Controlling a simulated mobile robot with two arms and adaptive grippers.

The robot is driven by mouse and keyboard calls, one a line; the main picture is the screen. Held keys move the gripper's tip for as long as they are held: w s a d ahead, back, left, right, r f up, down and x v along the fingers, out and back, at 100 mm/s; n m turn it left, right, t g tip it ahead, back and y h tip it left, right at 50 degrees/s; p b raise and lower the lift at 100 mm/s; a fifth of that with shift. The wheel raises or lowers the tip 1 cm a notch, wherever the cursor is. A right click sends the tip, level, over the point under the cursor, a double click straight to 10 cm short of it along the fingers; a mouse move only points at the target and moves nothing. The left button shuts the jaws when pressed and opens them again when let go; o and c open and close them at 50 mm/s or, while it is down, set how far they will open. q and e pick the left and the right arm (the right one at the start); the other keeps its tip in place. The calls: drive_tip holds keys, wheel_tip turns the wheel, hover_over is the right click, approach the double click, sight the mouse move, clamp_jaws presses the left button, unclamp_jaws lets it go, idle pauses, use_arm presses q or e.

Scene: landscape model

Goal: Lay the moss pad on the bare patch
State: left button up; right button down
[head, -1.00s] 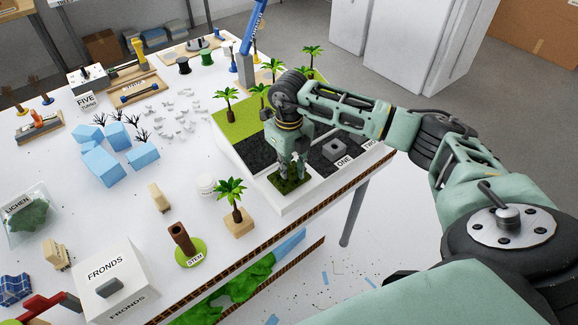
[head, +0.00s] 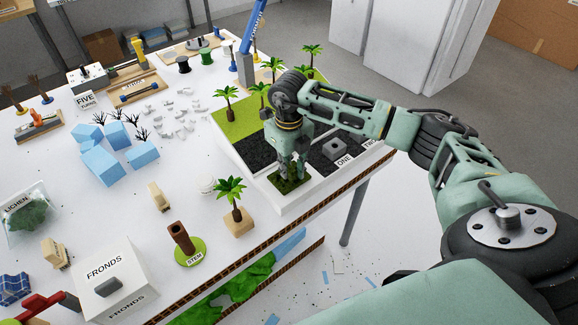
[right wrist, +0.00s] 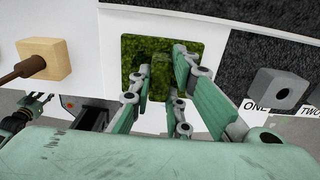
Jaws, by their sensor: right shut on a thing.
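The moss pad (head: 291,186) is a dark green square at the front corner of the landscape board (head: 271,195). In the right wrist view the pad (right wrist: 185,52) lies over a pale, bare area of the board (right wrist: 218,50), between the wood block and the dark ground. My right gripper (head: 291,170) points down and is shut on the moss pad. Its fingers (right wrist: 160,85) cover the pad's middle. I cannot tell if the pad rests fully on the board. My left gripper (right wrist: 38,103) shows small at the left of the right wrist view, fingers apart, empty.
A grey block with a hole (head: 334,150) stands on the dark ground near the ONE and TWO labels. A palm on a wood block (head: 239,222) and the STEM stand (head: 190,250) are left of the board. The FRONDS box (head: 115,280) is nearer. The table's front edge is close.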

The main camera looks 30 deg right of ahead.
sight(289, 168)
drive_tip(key=shift+f, duration=0.1)
idle(0.5)
drive_tip(key=c, duration=1.6)
unclamp_jaws()
drive_tip(key=shift+r+p, duration=2.25)
drive_tip(key=shift+r, duration=1.3)
drive_tip(key=shift+s+f, duration=0.1)
